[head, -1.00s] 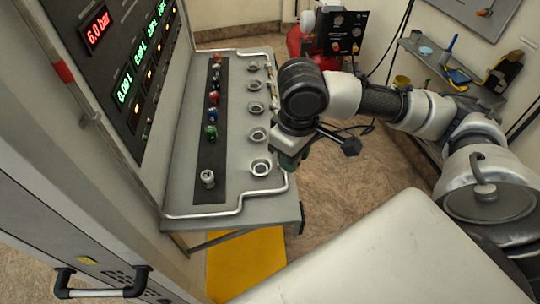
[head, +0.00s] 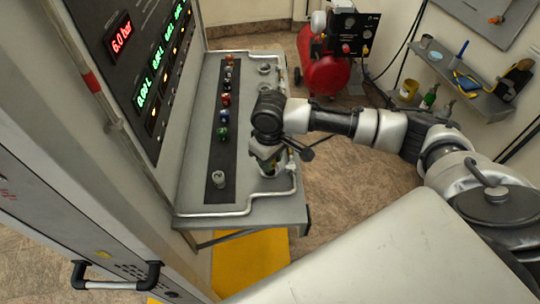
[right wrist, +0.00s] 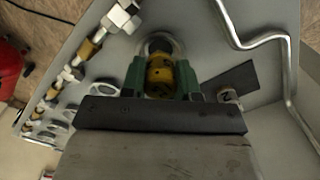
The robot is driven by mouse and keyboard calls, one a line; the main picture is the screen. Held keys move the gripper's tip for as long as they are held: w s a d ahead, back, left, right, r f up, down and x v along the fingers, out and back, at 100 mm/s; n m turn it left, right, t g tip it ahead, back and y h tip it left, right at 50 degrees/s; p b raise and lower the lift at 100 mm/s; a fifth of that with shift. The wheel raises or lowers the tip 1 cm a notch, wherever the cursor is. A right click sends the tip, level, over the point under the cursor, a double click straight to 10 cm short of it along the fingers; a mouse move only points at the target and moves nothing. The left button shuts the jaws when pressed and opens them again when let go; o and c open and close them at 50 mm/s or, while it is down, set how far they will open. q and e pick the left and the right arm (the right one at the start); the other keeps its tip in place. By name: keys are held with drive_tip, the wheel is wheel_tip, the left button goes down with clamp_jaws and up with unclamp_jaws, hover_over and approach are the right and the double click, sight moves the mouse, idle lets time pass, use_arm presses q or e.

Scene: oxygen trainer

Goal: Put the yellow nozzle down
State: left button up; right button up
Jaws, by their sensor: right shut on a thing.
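In the right wrist view, the yellow nozzle (right wrist: 160,75) is between the green fingers of my right gripper (right wrist: 160,82), which is shut on it. A round metal ring holder (right wrist: 163,44) shows right at the nozzle's far end; I cannot tell whether the nozzle is seated in it or just above it. In the head view, my right gripper (head: 266,164) is over the near end of the row of ring holders on the grey bench (head: 240,198). The nozzle is hardly visible there, mostly hidden by the gripper. My left gripper is not in view.
A dark strip (head: 216,160) left of the gripper carries several small coloured parts and a silver one (head: 218,178) near its front. A bent metal pipe (head: 256,200) edges the bench. The instrument panel (head: 140,75) rises on the left. A red compressor (head: 325,72) stands behind.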

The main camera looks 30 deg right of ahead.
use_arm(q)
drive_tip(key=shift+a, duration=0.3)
use_arm(e)
drive_tip(key=shift+f, duration=0.15)
drive_tip(key=shift+f, duration=0.1)
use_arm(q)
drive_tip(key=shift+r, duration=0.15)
use_arm(e)
drive_tip(key=shift+f, duration=0.3)
drive_tip(key=o, duration=0.9)
drive_tip(key=shift+o, duration=0.2)
drive_tip(key=shift+r, duration=0.35)
wheel_tip(320, 180, up, 11)
drive_tip(key=shift+w+r+b, duration=0.1)
drive_tip(key=shift+b, duration=1.15)
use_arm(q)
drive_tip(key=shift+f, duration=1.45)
use_arm(e)
drive_tip(key=shift+r, duration=0.7)
